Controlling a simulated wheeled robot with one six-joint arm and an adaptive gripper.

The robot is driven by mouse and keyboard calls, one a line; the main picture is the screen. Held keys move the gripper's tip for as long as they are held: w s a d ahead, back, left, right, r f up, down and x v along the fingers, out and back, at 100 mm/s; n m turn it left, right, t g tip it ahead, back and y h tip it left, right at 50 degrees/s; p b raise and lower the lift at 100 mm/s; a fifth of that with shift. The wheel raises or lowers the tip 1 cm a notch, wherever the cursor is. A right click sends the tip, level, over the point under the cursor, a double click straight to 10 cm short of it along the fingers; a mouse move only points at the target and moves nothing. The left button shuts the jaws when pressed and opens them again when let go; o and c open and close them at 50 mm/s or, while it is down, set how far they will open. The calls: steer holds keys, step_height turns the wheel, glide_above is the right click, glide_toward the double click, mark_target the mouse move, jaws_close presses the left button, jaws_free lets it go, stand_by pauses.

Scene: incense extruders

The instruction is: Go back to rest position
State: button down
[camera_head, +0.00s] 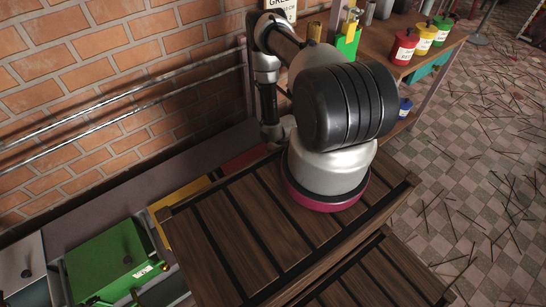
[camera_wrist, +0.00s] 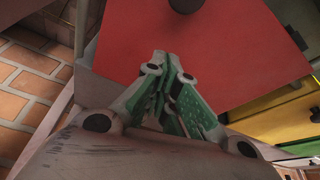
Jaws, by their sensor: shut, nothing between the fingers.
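My gripper (camera_wrist: 172,85) shows in the middle of the wrist view. Its green-and-grey fingers are closed together, with nothing seen between them. A red panel (camera_wrist: 225,55) with a dark round knob fills the view beyond the fingertips. I cannot tell the gap between the fingers and the panel. In the head view my arm reaches back toward the brick wall and bends down near the red machine (camera_head: 245,160). The gripper is mostly hidden there behind my arm.
A yellow machine (camera_head: 185,198), a green machine (camera_head: 108,262) and a grey one (camera_head: 18,268) line the brick wall (camera_head: 120,50). A shelf at the upper right holds a red pot (camera_head: 403,47) and other coloured pots. Sticks litter the checkered floor (camera_head: 470,170).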

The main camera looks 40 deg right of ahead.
steer(key=w+r+h, duration=0.1)
steer(key=w+r, duration=0.1)
steer(key=r, duration=1.4)
steer(key=w+d+r+m, duration=0.1)
steer(key=w+r, duration=0.2)
steer(key=r, duration=1.3)
steer(key=w+r+h, duration=0.1)
steer(key=w+r, duration=0.1)
steer(key=r, duration=1.4)
steer(key=s+a+r+m, duration=0.1)
steer(key=s+a+r, duration=0.2)
steer(key=s+r, duration=0.5)
steer(key=s+a+r+m, duration=0.15)
steer(key=s+r, duration=0.25)
steer(key=r, duration=0.8)
steer(key=s+a+r, duration=0.2)
steer(key=s+r, duration=0.1)
steer(key=s, duration=0.6)
steer(key=s+a+r, duration=0.3)
steer(key=s, duration=0.6)
steer(key=shift+a+r+t+y, duration=0.25)
steer(key=shift+r+t+y, duration=0.05)
steer(key=shift+r+y, duration=0.1)
steer(key=shift+w, duration=0.1)
